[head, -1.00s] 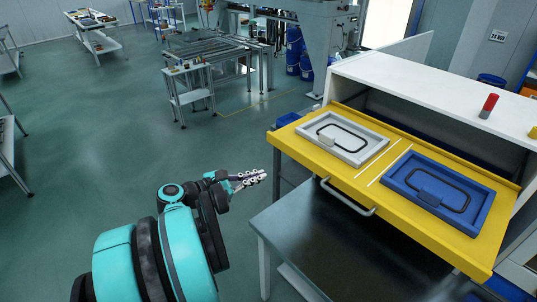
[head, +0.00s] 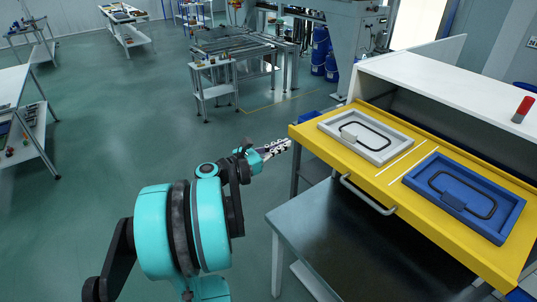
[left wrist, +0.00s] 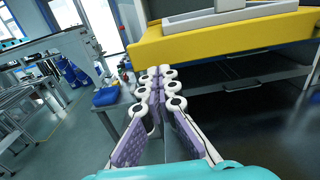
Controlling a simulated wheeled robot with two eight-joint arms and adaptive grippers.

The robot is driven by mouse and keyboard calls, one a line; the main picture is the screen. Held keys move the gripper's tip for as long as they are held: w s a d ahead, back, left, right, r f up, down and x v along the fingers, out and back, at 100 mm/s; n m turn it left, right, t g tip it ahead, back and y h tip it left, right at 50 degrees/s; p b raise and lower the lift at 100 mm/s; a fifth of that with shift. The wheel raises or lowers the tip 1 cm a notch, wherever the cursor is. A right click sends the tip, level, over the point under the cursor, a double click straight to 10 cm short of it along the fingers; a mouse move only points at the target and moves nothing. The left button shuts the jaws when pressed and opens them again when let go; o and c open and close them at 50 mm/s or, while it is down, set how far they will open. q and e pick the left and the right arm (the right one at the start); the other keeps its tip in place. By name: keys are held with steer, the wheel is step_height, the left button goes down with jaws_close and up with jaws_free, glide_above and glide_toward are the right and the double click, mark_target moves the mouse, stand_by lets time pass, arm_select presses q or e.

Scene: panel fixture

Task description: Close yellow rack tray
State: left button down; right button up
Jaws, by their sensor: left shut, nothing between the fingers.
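The yellow rack tray (head: 383,182) is pulled out of the white rack at the right of the head view. A grey handle bar (head: 366,196) is on its front face. My left gripper (head: 283,146) is shut and empty, just left of the tray's front left corner and apart from it. In the left wrist view the shut fingers (left wrist: 158,88) point forward, with the yellow tray (left wrist: 230,38) beyond them at the upper right. My right gripper is not in view.
The tray holds a grey panel fixture (head: 367,152) and a blue one (head: 440,210). The white rack (head: 440,80) stands behind, with a red cylinder (head: 522,109) on top. A dark metal table (head: 335,240) is below the tray. Open floor lies left.

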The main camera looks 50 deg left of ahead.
arm_select(q)
steer(key=shift+w, duration=0.95)
steer(key=shift+d, duration=0.1)
steer(key=w, duration=1)
steer(key=w+d, duration=0.1)
steer(key=w, duration=0.9)
steer(key=w+d, duration=0.1)
steer(key=w, duration=0.9)
steer(key=shift+w+d, duration=0.15)
steer(key=shift+w, duration=0.05)
steer(key=shift+r, duration=0.1)
